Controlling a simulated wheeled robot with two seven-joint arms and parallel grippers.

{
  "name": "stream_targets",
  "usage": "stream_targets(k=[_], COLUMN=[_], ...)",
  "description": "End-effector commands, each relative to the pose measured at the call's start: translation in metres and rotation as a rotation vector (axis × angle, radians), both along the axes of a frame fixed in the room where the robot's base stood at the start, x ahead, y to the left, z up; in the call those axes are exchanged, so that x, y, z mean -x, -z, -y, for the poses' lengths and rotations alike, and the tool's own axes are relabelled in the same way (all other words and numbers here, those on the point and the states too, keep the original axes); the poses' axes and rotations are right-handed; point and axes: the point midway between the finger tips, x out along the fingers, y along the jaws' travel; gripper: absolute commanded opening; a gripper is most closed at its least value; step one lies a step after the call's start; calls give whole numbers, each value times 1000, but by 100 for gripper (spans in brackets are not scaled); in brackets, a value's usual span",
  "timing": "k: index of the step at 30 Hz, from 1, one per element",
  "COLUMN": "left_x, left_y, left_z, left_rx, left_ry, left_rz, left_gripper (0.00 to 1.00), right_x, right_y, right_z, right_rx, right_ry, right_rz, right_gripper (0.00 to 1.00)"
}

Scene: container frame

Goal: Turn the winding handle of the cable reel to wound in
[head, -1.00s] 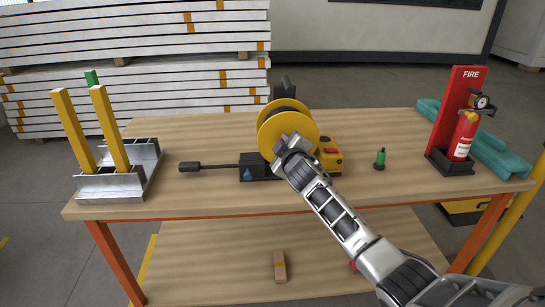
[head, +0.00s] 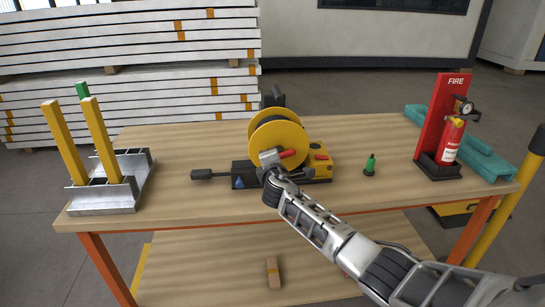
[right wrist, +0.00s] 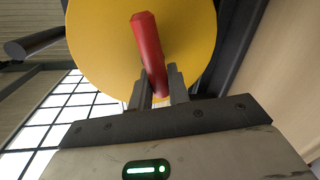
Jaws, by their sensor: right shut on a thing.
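The cable reel (head: 262,125) stands on the table, with a yellow round flange facing me and a dark base. It also shows in the right wrist view (right wrist: 95,50). Its red winding handle (right wrist: 147,45) sticks out from the flange, and its red end shows in the head view (head: 288,153). My right gripper (right wrist: 156,88) is shut on the red handle, with one finger on each side of it. In the head view the right gripper (head: 270,157) is at the front of the flange and hides part of it. My left gripper is not in view.
A black bar (head: 208,174) sticks out left from the reel's base. A small green bottle-like item (head: 370,165) and a fire extinguisher (head: 450,142) on a red stand are to the right. A metal bracket with yellow posts (head: 105,200) is at the left. The front tabletop is clear.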

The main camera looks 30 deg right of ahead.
Motion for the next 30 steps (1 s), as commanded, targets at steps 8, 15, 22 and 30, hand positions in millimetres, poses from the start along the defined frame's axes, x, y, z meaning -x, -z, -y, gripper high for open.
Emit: stream_targets(k=[8, 15, 22, 30], left_x=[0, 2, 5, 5], left_y=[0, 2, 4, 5], left_z=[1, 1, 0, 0], left_rx=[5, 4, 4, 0], left_ry=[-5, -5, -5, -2], left_rz=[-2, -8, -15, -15], left_gripper=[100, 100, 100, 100], right_x=[1, 2, 3, 5], right_y=[5, 10, 14, 17], right_z=[2, 5, 9, 14], right_rx=[252, 466, 672, 897], right_ry=[-1, -2, -3, -3], right_rz=[-86, -161, -232, -312], right_gripper=[0, 0, 0, 0])
